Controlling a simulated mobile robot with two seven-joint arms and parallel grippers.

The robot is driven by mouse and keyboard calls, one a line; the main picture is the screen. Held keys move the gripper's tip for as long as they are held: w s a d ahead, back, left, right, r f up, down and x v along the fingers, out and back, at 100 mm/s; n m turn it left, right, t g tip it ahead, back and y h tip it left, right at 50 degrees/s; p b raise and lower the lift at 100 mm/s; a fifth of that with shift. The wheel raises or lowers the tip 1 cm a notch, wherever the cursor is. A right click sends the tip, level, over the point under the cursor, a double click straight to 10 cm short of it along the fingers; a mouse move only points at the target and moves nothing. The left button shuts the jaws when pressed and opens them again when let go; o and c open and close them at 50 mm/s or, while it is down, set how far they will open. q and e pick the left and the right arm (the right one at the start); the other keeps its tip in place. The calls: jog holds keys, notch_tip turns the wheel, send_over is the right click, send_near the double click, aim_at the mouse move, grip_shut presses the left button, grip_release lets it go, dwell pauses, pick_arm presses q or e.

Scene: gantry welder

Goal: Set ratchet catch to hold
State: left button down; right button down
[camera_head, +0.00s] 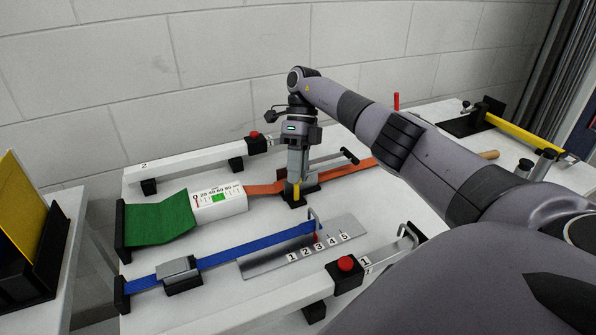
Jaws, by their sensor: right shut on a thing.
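My right gripper (297,183) points straight down at the ratchet and is shut on a small yellow piece, which looks like the ratchet catch (296,190). The catch stands on the dark ratchet base (297,201) on the orange strap (262,189). The fingers hide part of the catch, so I cannot tell its exact setting. The ratchet's lever (335,158) with a black grip sticks out to the right behind the gripper. My left gripper is not in view.
A white gauge box (220,205) joins the orange strap to a green strap (158,232). In front, a blue strap (245,247) runs to a hook at a numbered plate (343,230). Red buttons (346,263) sit on the rails. My right arm covers the table's right side.

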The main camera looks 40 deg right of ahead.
jog(key=shift+r, duration=0.1)
dwell(0.3)
jog(key=c, duration=1)
grip_release()
jog(key=shift+o, duration=0.2)
jog(key=shift+s, duration=0.1)
